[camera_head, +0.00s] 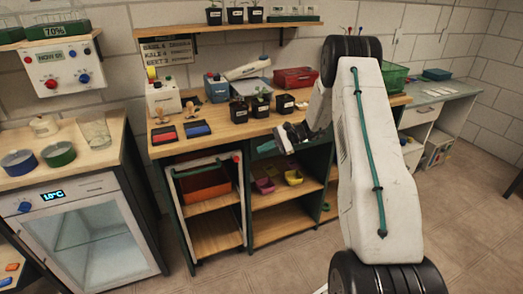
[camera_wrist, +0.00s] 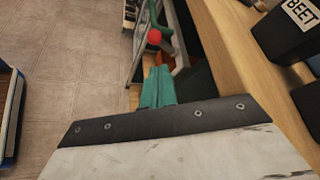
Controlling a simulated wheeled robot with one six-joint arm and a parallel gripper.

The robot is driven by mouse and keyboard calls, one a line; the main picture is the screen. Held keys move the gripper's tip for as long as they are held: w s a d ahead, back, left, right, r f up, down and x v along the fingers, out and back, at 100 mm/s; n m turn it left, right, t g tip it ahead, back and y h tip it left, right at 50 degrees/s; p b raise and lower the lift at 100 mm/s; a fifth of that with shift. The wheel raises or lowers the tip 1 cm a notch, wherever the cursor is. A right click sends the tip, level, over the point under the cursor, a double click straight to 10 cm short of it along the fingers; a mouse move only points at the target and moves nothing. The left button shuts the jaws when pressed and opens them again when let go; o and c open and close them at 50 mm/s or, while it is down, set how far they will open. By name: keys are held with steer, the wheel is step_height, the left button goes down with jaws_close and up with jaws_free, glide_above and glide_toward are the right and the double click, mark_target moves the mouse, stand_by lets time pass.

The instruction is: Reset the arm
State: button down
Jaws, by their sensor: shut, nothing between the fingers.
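My white arm rises at the right of the head view and bends over toward the bench. My gripper (camera_head: 280,142) hangs in front of the bench's front edge, below and in front of the dark seedling pots. In the wrist view its teal fingers (camera_wrist: 158,87) are together, with nothing between them. No object hangs from the gripper.
The wooden bench (camera_head: 190,142) carries several dark pots (camera_head: 238,112), red and blue pads and a red box (camera_head: 296,77). A pot labelled BEET (camera_wrist: 285,30) is at the wrist view's upper right. A fridge (camera_head: 90,235) stands left. Open floor lies in front.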

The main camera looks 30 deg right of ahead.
stand_by(0.3)
steer(key=s+a+f+n+g, duration=0.1)
steer(key=s+a+g, duration=0.2)
steer(key=s, duration=0.4)
steer(key=s+a+r+n+h, duration=0.4)
steer(key=s+r, duration=0.4)
steer(key=s, duration=0.4)
steer(key=s+a+r+n+g+h, duration=0.1)
steer(key=s+a+r+n+h, duration=0.3)
steer(key=s+a+r, duration=0.3)
steer(key=s+a+r+n+h, duration=0.4)
steer(key=s+r, duration=0.7)
steer(key=s, duration=0.6)
steer(key=a+n, duration=0.2)
steer(key=shift+s+a+r+n, duration=0.25)
steer(key=shift+s+a+n, duration=0.05)
steer(key=shift+s+a, duration=0.05)
steer(key=c, duration=2.1)
jaws_free()
steer(key=shift+c, duration=0.2)
